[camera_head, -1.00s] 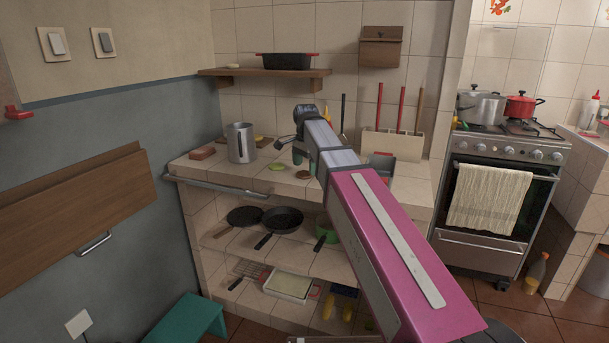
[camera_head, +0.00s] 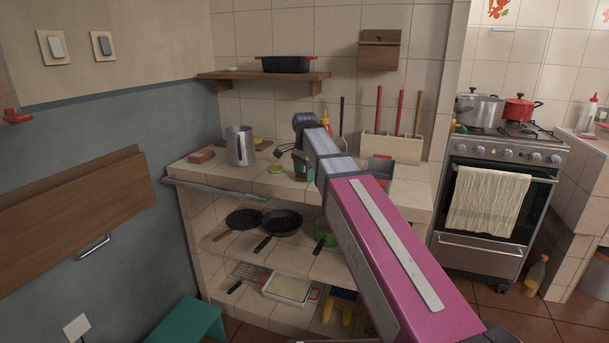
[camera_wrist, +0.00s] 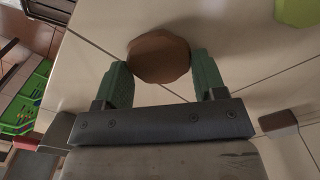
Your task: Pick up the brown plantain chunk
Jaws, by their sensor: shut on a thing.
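The brown plantain chunk (camera_wrist: 158,57) is a rounded brown piece between the green fingers of my gripper (camera_wrist: 160,82) in the wrist view. The fingers press on its left and right sides, and its far part sticks out past the fingertips. In the head view my gripper (camera_head: 303,170) is low over the tiled counter (camera_head: 240,180), pointing down. The chunk is hidden there behind the fingers and arm. I cannot tell whether it is still touching the counter.
A rack (camera_head: 392,147) with red-handled tools stands at the back right. A wooden shelf (camera_head: 265,78) is above.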

